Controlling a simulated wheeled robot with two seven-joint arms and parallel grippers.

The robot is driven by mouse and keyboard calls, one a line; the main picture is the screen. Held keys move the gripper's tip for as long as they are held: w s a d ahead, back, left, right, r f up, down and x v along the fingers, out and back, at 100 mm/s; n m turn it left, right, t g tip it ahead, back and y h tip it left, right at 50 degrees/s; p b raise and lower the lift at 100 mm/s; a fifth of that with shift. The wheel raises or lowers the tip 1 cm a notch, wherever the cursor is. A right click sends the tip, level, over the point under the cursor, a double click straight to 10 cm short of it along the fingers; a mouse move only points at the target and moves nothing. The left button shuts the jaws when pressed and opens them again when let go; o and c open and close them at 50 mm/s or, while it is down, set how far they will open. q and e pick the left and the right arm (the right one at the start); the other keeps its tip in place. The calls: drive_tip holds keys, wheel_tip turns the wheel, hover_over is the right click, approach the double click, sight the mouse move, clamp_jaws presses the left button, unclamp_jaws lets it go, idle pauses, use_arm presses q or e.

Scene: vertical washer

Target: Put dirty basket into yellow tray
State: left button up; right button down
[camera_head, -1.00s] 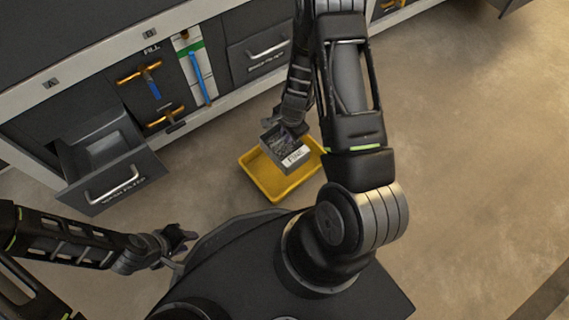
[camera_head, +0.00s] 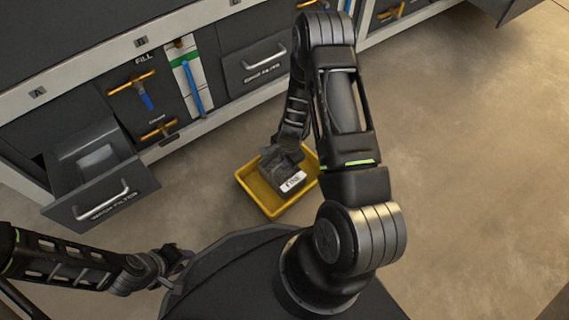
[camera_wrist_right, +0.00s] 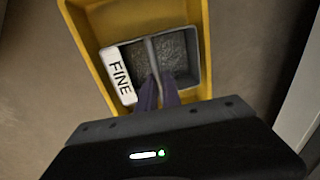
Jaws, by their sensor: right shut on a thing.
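The dirty basket (camera_head: 288,180) is a dark grey box with a white label. In the right wrist view the basket (camera_wrist_right: 187,48) shows grey residue inside, a central divider and a label reading FINE. My right gripper (camera_wrist_right: 159,92) is shut on the basket's divider. The basket is over or inside the yellow tray (camera_head: 246,181); whether it touches the tray floor I cannot tell. The tray's rim (camera_wrist_right: 86,45) shows around the basket in the right wrist view. My left gripper (camera_head: 177,262) is at the lower left, apart from both; its fingers are too small to read.
The dark washer cabinet has an open drawer (camera_head: 103,187) at the left and a closed drawer (camera_head: 262,62) behind the tray. Orange handles (camera_head: 132,82) and a blue-handled panel (camera_head: 193,88) lie between them. The floor right of my right arm is clear.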

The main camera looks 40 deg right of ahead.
drive_tip(key=shift+f, duration=0.4)
drive_tip(key=shift+f, duration=0.15)
drive_tip(key=c, duration=1.5)
unclamp_jaws()
drive_tip(key=shift+c, duration=0.2)
wheel_tip(320, 180, up, 12)
drive_tip(key=s+p, duration=0.1)
drive_tip(key=p, duration=0.5)
drive_tip(key=shift+s, duration=0.4)
